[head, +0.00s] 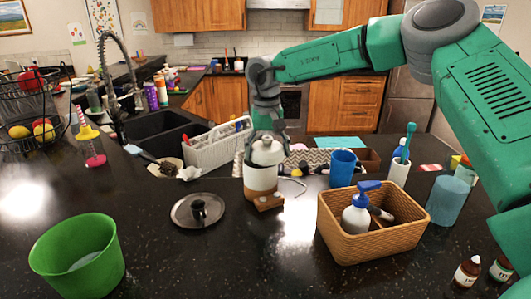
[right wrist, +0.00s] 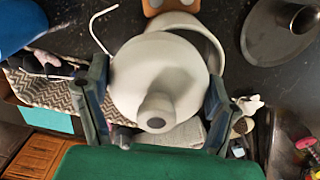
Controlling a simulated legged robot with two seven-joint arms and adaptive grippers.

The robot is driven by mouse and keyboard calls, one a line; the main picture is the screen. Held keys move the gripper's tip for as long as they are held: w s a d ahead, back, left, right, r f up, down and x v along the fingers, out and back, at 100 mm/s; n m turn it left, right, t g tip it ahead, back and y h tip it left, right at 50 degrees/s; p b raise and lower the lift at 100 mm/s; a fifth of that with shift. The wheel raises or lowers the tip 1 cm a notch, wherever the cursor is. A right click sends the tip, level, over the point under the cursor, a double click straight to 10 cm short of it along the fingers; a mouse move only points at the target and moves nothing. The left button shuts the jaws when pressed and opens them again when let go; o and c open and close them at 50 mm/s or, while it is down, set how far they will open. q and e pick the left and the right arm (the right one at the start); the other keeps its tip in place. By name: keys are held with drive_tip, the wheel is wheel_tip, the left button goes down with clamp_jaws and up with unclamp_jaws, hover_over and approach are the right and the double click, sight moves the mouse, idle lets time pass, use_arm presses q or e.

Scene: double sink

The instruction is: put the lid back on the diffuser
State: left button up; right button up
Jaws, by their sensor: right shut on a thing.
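The diffuser (head: 261,181) stands upright on the dark counter, with a white body and a wooden base. The white domed lid (head: 267,151) is at its top; in the right wrist view the lid (right wrist: 158,75) sits off-centre from the diffuser's open white rim (right wrist: 213,38). I cannot tell whether they touch. My right gripper (head: 266,134) comes from above and is shut on the lid; its fingers flank the lid in the right wrist view (right wrist: 155,100). My left gripper is not in view.
A dark pot lid (head: 185,212) lies left of the diffuser. A wicker basket (head: 350,243) with a pump bottle stands to the right, and a blue cup (head: 343,168) behind it. A green bucket (head: 75,262) is at front left. The front middle counter is clear.

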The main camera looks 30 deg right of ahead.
drive_tip(key=shift+a+r, duration=0.2)
drive_tip(key=shift+a, duration=0.95)
drive_tip(key=shift+a, duration=0.15)
drive_tip(key=shift+d+f, duration=0.15)
drive_tip(key=shift+d, duration=0.3)
drive_tip(key=o, duration=1)
drive_tip(key=shift+o, duration=0.8)
drive_tip(key=shift+a, duration=0.25)
drive_tip(key=shift+r, duration=0.2)
